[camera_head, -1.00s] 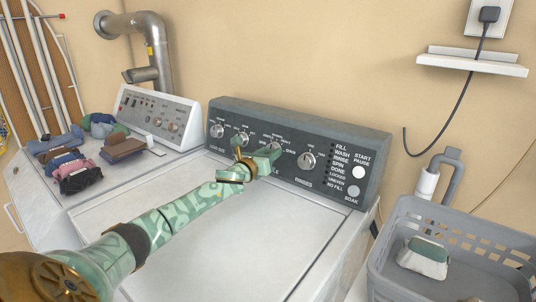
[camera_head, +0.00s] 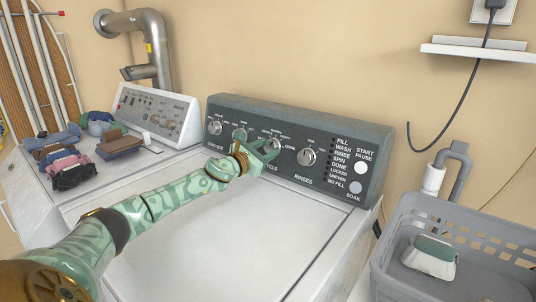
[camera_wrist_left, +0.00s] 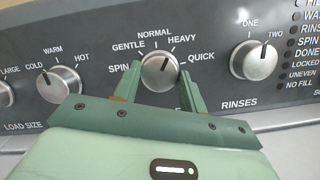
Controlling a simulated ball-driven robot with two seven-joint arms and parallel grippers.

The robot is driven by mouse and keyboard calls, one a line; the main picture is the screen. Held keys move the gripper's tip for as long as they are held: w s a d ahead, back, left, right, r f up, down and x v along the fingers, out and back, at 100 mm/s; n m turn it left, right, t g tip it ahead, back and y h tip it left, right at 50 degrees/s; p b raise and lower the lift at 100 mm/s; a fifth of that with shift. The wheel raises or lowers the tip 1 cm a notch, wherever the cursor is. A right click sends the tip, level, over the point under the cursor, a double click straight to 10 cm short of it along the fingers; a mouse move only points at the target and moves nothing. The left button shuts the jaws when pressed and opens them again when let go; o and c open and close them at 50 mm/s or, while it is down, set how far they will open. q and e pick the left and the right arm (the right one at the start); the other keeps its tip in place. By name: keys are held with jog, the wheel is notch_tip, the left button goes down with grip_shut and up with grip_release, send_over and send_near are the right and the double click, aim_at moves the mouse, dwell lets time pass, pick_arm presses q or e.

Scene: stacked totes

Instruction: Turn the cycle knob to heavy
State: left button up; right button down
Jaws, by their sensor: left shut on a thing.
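The washer's dark control panel (camera_head: 225,110) holds the cycle knob (camera_head: 275,145), a round silver dial. In the left wrist view the cycle knob (camera_wrist_left: 159,71) sits under the labels SPIN, GENTLE, NORMAL, HEAVY and QUICK. Its dark pointer leans a little right of straight up, roughly between the NORMAL and HEAVY marks; the exact setting is hard to tell. My green left gripper (camera_head: 267,150) is at the panel, shut on the cycle knob. In the left wrist view the left gripper's fingers (camera_wrist_left: 160,84) stand on either side of the knob. My right gripper is not in view.
The rinses knob (camera_wrist_left: 254,60) is right of the cycle knob, and the temperature knob (camera_wrist_left: 64,82) is left. The washer lid (camera_head: 220,240) is clear. Folded clothes (camera_head: 65,165) lie on the left machine. A grey basket (camera_head: 390,245) stands at the right.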

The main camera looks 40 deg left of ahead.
pick_arm(q)
jog(key=shift+f+m+h+b, duration=0.1)
jog(key=shift+m+h+b, duration=0.3)
jog(key=shift+m, duration=0.6)
jog(key=o, duration=1)
jog(key=shift+c, duration=0.2)
jog(key=shift+s, duration=0.1)
jog(key=shift+s, duration=0.5)
jog(key=s+p, duration=0.4)
jog(key=s, duration=1)
jog(key=shift+s+d, duration=0.15)
jog(key=shift+s, duration=0.45)
